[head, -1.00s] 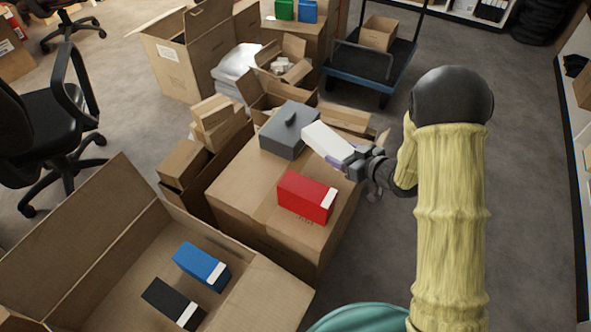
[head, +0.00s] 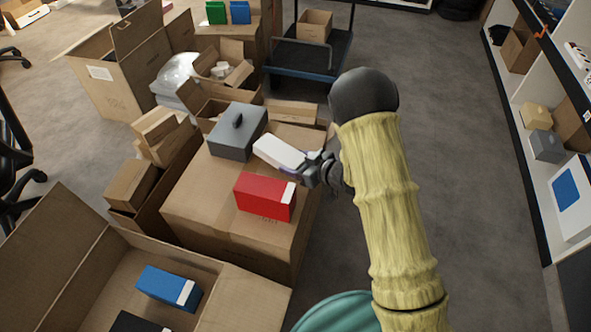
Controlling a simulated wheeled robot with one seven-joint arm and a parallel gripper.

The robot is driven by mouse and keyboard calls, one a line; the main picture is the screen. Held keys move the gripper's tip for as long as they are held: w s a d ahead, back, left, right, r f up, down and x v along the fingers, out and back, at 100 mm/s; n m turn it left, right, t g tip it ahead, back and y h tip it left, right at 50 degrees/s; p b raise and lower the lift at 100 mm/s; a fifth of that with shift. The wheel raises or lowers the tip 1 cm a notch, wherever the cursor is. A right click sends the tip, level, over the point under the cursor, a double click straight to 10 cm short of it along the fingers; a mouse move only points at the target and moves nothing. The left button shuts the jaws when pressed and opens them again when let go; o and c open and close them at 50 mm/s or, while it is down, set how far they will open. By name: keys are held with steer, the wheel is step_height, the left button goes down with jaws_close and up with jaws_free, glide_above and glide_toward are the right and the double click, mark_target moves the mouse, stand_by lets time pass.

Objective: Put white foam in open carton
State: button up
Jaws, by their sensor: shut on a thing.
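The white foam (head: 279,152) is a pale, flat block with a purplish patch near my fingers. My gripper (head: 306,167) is shut on its right end. The foam shows over the back right of a closed brown carton's top, between a grey box and a red box; I cannot tell whether it touches the top. The open carton (head: 75,237) is at the lower left with its flaps spread. A blue box (head: 165,286) and a black box (head: 135,323) lie inside it. The bottom edge of the picture cuts off part of this carton.
The closed carton (head: 190,212) bears the red box (head: 262,197) and the grey box (head: 236,133) with a dark handle. Smaller cartons (head: 150,160) crowd its left side. Shelves (head: 540,150) stand at the right. Bare floor (head: 440,120) lies between.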

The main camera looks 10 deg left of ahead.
steer(key=shift+f+b, duration=0.6)
steer(key=shift+f, duration=1)
steer(key=shift+f, duration=0.15)
steer(key=o, duration=1)
steer(key=shift+c, duration=0.2)
steer(key=shift+d+r, duration=0.15)
steer(key=shift+r, duration=0.1)
steer(key=p+v, duration=0.3)
steer(key=v, duration=0.8)
steer(key=shift+s+d+p, duration=0.2)
steer(key=shift+d+p, duration=0.05)
steer(key=shift+p, duration=0.1)
steer(key=shift+r, duration=0.15)
